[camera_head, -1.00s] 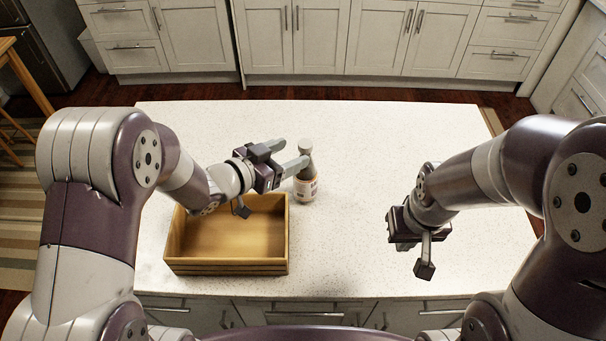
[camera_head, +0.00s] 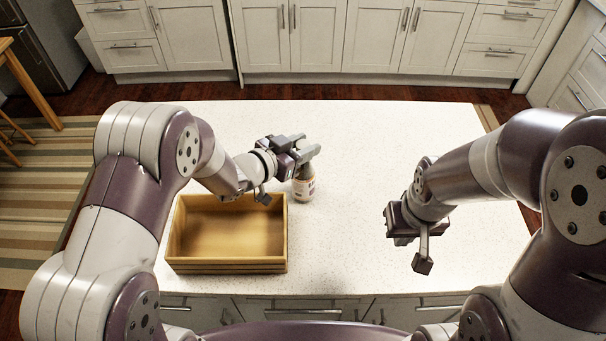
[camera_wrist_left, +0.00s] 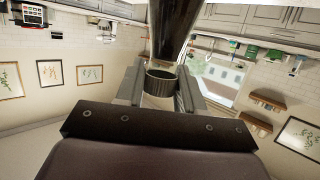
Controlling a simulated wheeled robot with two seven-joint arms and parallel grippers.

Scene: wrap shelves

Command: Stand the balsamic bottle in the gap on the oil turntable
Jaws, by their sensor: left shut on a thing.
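The oil turntable is not in view.
An empty wooden box (camera_head: 228,267) sits at the front left of the white speckled counter (camera_head: 350,140), under my left forearm. The counter's middle and back are clear. Cabinets (camera_head: 330,40) stand beyond the floor behind it.

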